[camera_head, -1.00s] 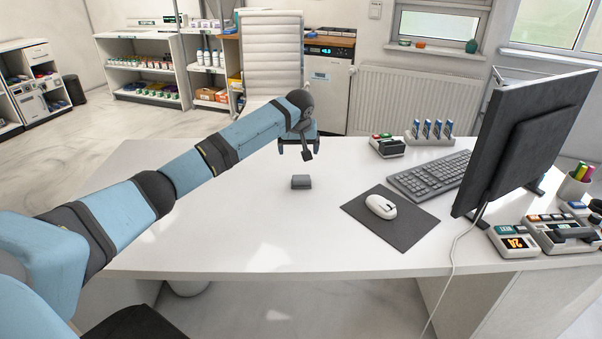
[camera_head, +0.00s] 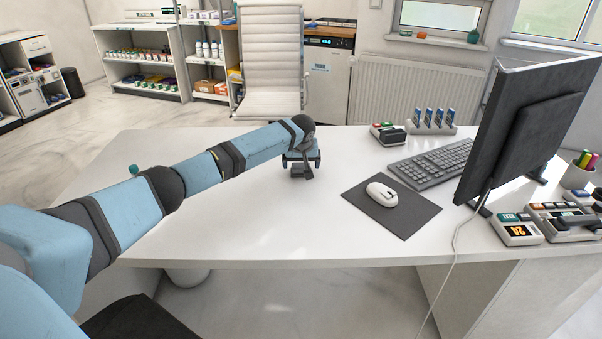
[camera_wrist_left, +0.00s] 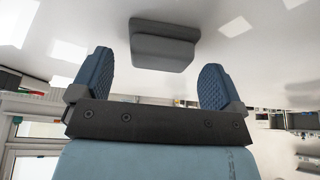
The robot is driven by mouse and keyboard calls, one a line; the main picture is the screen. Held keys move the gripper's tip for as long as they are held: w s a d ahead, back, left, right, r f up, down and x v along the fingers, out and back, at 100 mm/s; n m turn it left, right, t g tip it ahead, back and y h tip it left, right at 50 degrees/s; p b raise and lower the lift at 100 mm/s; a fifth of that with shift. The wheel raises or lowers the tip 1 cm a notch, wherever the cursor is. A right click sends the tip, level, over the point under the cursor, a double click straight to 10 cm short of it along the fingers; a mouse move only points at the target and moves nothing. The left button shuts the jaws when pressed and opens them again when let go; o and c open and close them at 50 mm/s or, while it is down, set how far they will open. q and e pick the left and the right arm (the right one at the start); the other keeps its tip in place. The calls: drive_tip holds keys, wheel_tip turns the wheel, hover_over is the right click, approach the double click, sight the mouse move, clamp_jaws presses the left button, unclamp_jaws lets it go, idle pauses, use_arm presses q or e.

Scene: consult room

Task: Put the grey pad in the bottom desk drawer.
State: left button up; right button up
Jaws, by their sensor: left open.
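The grey pad (camera_head: 300,172) is a small grey block lying on the white desk (camera_head: 220,235), left of the mouse mat. My left gripper (camera_head: 301,160) is over the desk at the pad and partly covers it in the head view. In the left wrist view, the gripper (camera_wrist_left: 157,70) is open, with two blue ridged fingers spread apart. The pad (camera_wrist_left: 163,50) appears beyond the fingertips, roughly centred between them, and is not gripped. The bottom desk drawer does not show in either view. My right gripper is not in view.
A dark mouse mat (camera_head: 408,219) with a white mouse (camera_head: 382,193) lies right of the pad. A keyboard (camera_head: 432,163), monitor (camera_head: 530,125) and small devices (camera_head: 515,229) fill the desk's right side. A white chair (camera_head: 270,60) stands behind. The desk's front middle is clear.

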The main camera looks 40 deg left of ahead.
sight(301, 166)
use_arm(q)
drive_tip(key=shift+x, duration=0.75)
drive_tip(key=c, duration=1.1)
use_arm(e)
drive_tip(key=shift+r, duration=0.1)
use_arm(q)
drive_tip(key=shift+o, duration=0.2)
drive_tip(key=shift+r, duration=0.15)
